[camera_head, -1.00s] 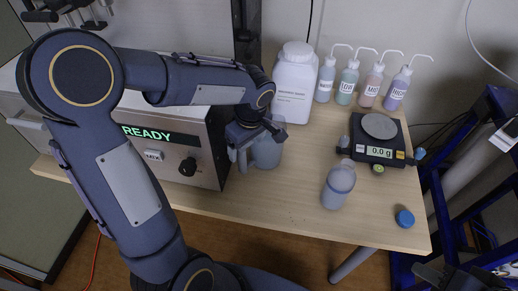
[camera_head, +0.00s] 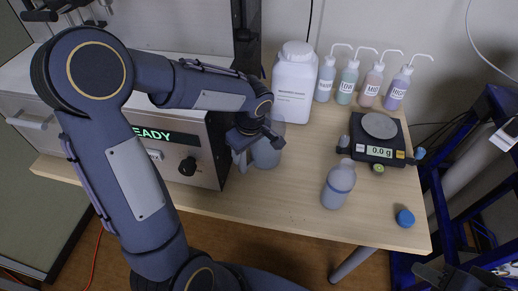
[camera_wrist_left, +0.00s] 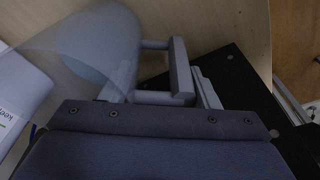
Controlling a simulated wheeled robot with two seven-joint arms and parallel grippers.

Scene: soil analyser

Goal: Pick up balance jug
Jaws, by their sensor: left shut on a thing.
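The balance jug (camera_head: 266,154) is a translucent grey jug on the wooden table, just right of the grey machine. In the left wrist view, its wide body (camera_wrist_left: 100,45) and its squared handle (camera_wrist_left: 180,70) show. My left gripper (camera_head: 252,140) reaches it from above and behind the arm. It is shut on the jug's handle, with its fingers (camera_wrist_left: 166,88) on either side. The jug looks upright; whether its base touches the table is hard to tell. Part of my right gripper (camera_head: 440,276) seems to show, dark, at the bottom right corner; its fingers are unclear.
A large white container (camera_head: 294,85) stands close behind the jug. Several wash bottles (camera_head: 348,85) line the back. A balance (camera_head: 378,140) reading 0.0 g, an open bottle (camera_head: 338,185) and a blue cap (camera_head: 405,218) are to the right. The machine (camera_head: 185,165) crowds the left.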

